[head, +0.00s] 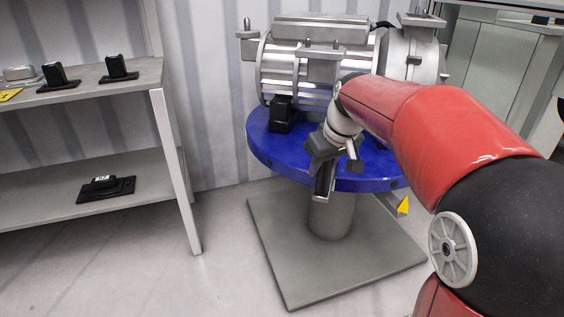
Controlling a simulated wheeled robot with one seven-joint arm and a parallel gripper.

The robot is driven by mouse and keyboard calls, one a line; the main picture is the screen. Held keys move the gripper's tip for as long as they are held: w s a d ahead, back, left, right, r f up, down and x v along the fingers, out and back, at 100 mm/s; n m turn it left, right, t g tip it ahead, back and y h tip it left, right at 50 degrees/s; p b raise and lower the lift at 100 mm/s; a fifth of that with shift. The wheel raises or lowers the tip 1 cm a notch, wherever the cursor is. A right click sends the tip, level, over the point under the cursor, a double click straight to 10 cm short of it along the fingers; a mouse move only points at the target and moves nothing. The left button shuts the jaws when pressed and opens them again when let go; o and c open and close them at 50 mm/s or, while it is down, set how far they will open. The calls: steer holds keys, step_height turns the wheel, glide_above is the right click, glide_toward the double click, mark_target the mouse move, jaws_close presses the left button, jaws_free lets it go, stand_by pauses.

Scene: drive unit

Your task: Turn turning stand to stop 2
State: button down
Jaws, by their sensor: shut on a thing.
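The turning stand is a blue round disc (262,147) on a grey pedestal (330,221) with a square grey base plate (283,268). A large silver drive unit (290,70) lies on the disc. A yellow pointer (403,206) sits on a grey bracket just below the disc's right front rim. My gripper (324,184) is at the disc's front rim, pointing down. It is shut on what looks like a grey handle at the rim; the jaws largely hide it. I cannot read any stop numbers on the rim.
A grey two-level shelf (110,84) stands at the left with black parts (119,67) on top and another black part (104,187) below. A corrugated wall is close behind the stand. Floor (225,235) between shelf and stand is clear. My red arm covers the right side.

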steer(key=s+d+n+p, duration=0.1)
steer(key=d+p, duration=0.2)
steer(key=d, duration=2.4)
steer(key=shift+s+d+y, duration=0.15)
steer(key=shift+d+y, duration=0.15)
steer(key=shift+d, duration=0.05)
steer(key=c, duration=1.1)
jaws_free()
steer(key=p+v, duration=0.1)
steer(key=v, duration=0.6)
steer(key=shift+r, duration=0.4)
